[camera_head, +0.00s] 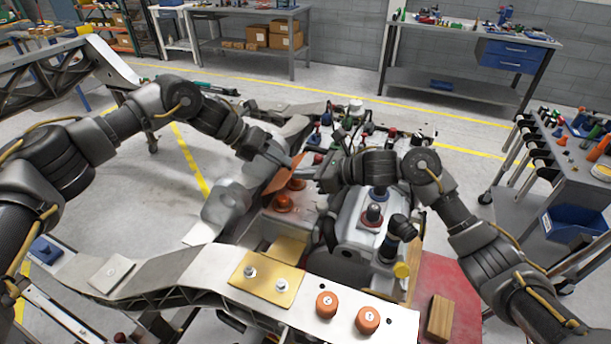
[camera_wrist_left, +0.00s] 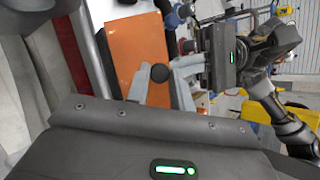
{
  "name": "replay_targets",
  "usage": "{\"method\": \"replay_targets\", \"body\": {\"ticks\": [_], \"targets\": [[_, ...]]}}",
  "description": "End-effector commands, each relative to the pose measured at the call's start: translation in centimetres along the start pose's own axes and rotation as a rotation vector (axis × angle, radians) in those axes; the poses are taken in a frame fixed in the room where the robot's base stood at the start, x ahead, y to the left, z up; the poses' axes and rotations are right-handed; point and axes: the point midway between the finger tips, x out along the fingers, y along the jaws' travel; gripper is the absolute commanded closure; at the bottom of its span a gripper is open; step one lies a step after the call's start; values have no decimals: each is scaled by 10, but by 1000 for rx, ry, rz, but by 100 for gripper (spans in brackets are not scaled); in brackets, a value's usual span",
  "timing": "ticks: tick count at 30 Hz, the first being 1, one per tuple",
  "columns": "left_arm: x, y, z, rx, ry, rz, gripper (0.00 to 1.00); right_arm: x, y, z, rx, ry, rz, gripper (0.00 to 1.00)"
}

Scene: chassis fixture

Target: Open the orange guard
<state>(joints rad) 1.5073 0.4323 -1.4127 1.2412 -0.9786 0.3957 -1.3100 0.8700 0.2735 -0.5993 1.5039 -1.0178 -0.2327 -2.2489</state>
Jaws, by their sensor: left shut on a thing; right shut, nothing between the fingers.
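The orange guard (camera_head: 282,176) stands tilted over the middle of the chassis fixture in the head view. It shows as a flat orange plate (camera_wrist_left: 138,52) in the left wrist view, with a round black knob (camera_wrist_left: 160,73) in front of it. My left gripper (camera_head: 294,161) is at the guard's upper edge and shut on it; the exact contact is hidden. My right gripper (camera_head: 322,182) is shut and empty, just right of the guard. Its dark body also shows in the left wrist view (camera_wrist_left: 221,62).
Two orange-red knobs (camera_head: 283,202) sit below the guard. A grey machine housing (camera_head: 355,225) stands close right, under my right arm. A pale rail with a brass plate (camera_head: 265,278) and two orange caps (camera_head: 327,304) crosses the front. A tool cart (camera_head: 560,185) stands far right.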

Motion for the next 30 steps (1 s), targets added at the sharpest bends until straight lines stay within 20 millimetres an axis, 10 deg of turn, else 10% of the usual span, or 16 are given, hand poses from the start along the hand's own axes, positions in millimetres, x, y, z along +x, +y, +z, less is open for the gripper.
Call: {"method": "replay_targets", "body": {"ticks": [1,2,6,17,30], "targets": [[4,-2,-2,3,7,-5,100,0,1,11,-7,-22,1,100],[4,-2,-2,3,7,-5,75,0,1,11,-7,-22,1,100],[4,-3,-2,3,8,-6,56,0,1,10,-7,-21,2,100],[-2,-2,-1,3,4,-3,56,0,1,7,-5,-13,1,100],[-84,-1,0,4,4,-3,56,0,1,5,-4,-11,1,100]]}}
